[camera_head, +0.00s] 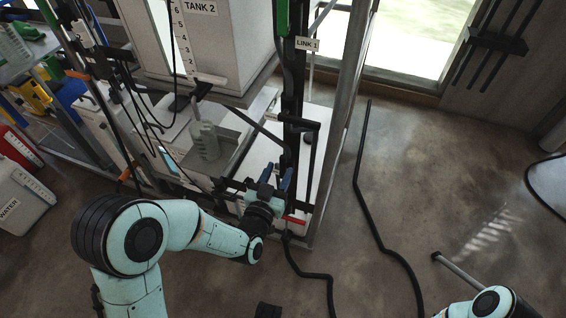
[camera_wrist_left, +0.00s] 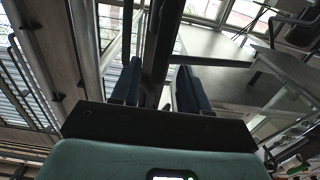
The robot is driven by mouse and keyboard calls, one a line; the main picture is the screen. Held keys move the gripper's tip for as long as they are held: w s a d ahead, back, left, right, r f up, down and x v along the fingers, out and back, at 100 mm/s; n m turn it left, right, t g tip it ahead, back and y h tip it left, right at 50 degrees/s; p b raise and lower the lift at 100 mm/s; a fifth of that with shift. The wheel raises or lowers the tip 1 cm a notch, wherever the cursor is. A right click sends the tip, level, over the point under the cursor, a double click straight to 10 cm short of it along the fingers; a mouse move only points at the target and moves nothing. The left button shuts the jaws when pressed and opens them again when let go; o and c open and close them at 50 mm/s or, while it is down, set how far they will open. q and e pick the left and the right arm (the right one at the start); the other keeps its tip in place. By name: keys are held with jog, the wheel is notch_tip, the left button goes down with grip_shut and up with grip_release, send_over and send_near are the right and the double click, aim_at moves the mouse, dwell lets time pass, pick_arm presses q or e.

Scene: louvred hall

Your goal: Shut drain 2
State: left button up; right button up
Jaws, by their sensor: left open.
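Tank 2 (camera_head: 215,45), a pale box with a number scale and a "TANK 2" label, stands in a metal frame at the top. No label for drain 2 is legible, so I cannot tell which fitting it is. A red lever (camera_head: 295,220) shows low on the frame, just right of my left gripper (camera_head: 275,181). This gripper is open, its blue fingers pointing up the picture beside a dark upright post. In the left wrist view its fingers (camera_wrist_left: 160,88) stand apart, with a dark post (camera_wrist_left: 163,45) beyond and partly between them. My right gripper is out of view.
A translucent jug (camera_head: 204,141) stands beneath tank 2. A "LINK 1" label (camera_head: 307,44) marks the post. A black hose (camera_head: 371,205) lies on the floor to the right. A white "WATER" can (camera_head: 22,200) stands at the left. Open floor (camera_head: 450,190) lies right.

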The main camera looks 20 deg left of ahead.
aim_at(282, 166)
pick_arm(q)
jog(key=shift+w, duration=1.85)
grip_shut()
